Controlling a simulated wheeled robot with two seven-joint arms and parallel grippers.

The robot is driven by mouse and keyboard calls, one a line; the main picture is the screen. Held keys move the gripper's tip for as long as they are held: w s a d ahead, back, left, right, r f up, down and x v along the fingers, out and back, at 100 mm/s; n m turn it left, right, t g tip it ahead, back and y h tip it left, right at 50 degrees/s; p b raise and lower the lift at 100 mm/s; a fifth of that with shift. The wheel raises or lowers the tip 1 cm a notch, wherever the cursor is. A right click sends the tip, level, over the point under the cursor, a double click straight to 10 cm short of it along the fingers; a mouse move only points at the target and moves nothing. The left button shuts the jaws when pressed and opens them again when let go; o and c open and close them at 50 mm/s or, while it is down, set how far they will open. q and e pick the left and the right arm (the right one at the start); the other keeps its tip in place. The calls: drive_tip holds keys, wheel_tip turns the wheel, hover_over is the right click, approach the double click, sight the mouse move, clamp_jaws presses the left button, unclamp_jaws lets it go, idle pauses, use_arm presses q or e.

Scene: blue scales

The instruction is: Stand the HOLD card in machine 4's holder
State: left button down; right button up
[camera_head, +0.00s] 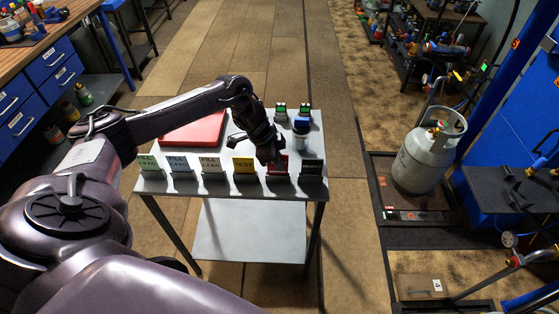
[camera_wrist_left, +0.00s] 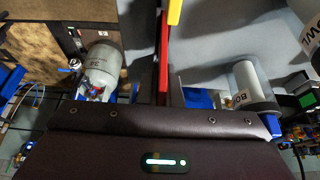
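A red card (camera_head: 278,173) stands in a holder near the front edge of the small grey table, between the yellow card (camera_head: 244,168) and a black card (camera_head: 311,171). Its lettering is not readable, so I cannot confirm that it says HOLD. My left gripper (camera_head: 269,157) is low over the red card, at its top edge. In the left wrist view the red card (camera_wrist_left: 163,52) shows edge-on, upright beyond the dark gripper body. The fingertips are not clear there, so their grip cannot be told. My right gripper is out of view. I cannot identify machine 4's holder.
A red tray (camera_head: 196,130) and a cup (camera_head: 301,126) are behind. A grey gas cylinder (camera_head: 431,155) stands on a floor scale at right. A numbered plate (camera_head: 425,287) lies nearer. Floor between is clear.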

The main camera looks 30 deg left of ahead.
use_arm(q)
drive_tip(key=shift+f+b, duration=0.3)
drive_tip(key=shift+f, duration=0.3)
drive_tip(key=c, duration=1.5)
unclamp_jaws()
drive_tip(key=shift+c, duration=0.2)
drive_tip(key=shift+r, duration=0.1)
drive_tip(key=b+v, duration=0.1)
drive_tip(key=v, duration=0.6)
drive_tip(key=shift+s+a+r+b, duration=0.1)
drive_tip(key=shift+r+b, duration=0.2)
drive_tip(key=shift+b, duration=0.1)
